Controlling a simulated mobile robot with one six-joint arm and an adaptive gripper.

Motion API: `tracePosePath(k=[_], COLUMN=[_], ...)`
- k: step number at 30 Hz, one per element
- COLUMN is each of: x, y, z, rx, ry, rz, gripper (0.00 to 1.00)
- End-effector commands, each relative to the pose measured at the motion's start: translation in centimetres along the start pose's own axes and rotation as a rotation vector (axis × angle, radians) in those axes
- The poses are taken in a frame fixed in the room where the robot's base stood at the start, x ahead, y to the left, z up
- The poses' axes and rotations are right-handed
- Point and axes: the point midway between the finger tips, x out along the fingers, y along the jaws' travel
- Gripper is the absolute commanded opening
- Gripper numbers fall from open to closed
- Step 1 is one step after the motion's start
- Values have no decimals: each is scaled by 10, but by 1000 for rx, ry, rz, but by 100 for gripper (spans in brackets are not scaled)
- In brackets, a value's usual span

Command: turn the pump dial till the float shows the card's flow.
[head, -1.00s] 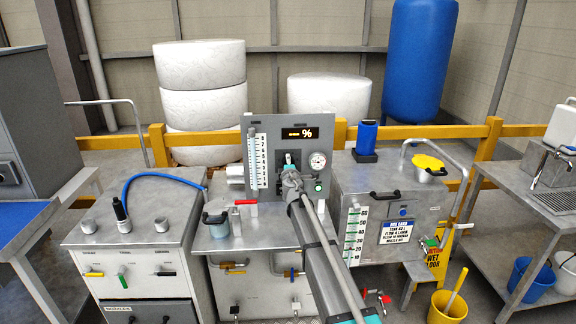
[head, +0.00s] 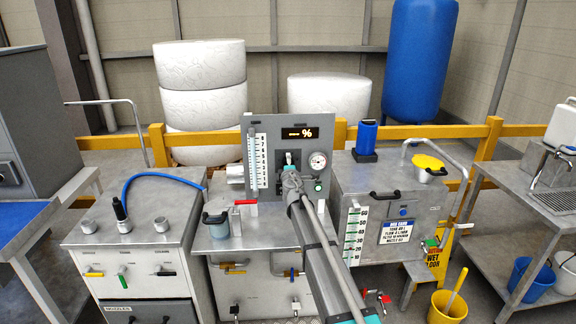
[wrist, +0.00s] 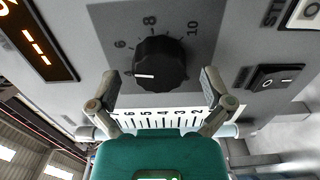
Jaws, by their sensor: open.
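The pump dial (wrist: 160,62) is a round black knob on the grey panel, with 6, 8 and 10 readable around it. Its white pointer line lies toward the left in the wrist view. My gripper (wrist: 160,78) is open, its fingertips apart at either side of the dial's lower part; I cannot tell whether they touch it. In the head view my gripper (head: 288,166) hides the dial. The flow scale (head: 257,160) stands at the panel's left and shows in part in the wrist view (wrist: 160,117); I cannot make out the float. The card (head: 398,230) is on the right-hand tank; its text is too small to read surely.
A lit display (head: 298,134) with a % sign tops the panel. A rocker switch (wrist: 276,77) sits right of the dial. A round gauge (head: 318,160) and a green button (head: 318,186) are at the panel's right. A jug (head: 215,226) stands on the bench.

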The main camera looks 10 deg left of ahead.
Motion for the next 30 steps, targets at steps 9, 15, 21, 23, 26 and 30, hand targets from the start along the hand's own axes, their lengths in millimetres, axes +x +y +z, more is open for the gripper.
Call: tracePosePath(k=[9,15,21,23,26,30], x=[-41,-75,-101,-106,-111,-114], y=[0,0,0,0,0,0], z=[0,0,0,0,0,0], rx=[0,0,0,0,0,0], ry=[0,0,0,0,0,0], rz=[0,0,-1,-1,-1,-1], gripper=[100,100,100,100,100,100])
